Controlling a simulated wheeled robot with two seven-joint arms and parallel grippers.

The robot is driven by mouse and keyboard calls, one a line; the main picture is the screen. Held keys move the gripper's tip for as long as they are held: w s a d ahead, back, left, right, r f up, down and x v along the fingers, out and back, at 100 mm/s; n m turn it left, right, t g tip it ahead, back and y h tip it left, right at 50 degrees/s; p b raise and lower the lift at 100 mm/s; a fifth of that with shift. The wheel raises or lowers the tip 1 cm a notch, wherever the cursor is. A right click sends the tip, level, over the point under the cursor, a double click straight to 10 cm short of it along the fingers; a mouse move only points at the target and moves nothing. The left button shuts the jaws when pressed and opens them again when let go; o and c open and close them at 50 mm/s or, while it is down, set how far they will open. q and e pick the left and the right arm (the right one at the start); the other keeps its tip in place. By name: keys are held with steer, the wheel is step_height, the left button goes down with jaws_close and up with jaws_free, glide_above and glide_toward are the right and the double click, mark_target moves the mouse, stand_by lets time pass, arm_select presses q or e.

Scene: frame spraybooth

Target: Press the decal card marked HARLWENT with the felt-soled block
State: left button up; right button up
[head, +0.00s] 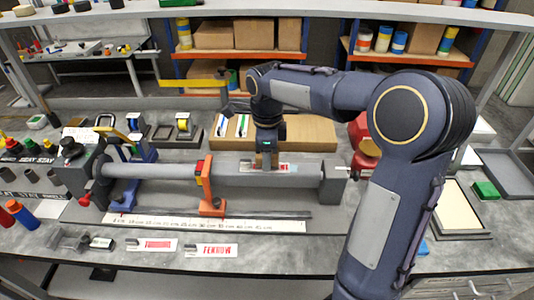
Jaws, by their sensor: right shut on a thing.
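My right arm reaches in from the right, and its gripper (267,152) points down over the grey horizontal tube. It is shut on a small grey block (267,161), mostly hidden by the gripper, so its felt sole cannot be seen. The block is at a white card with red print (287,167) on the tube (235,177). The block covers much of the card, so its name cannot be read. I cannot tell whether the block touches it. My left gripper is not in view.
An orange clamp (208,190) stands at the tube, left of the gripper. A long ruler (200,224) lies in front. Two cards, one reading FERROW (211,250) and one unclear (152,245), lie at the front. A shallow grey tray (507,170) is at right.

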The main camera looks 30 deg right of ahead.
steer(key=shift+f+b, duration=0.35)
steer(key=shift+f, duration=0.25)
stand_by(0.7)
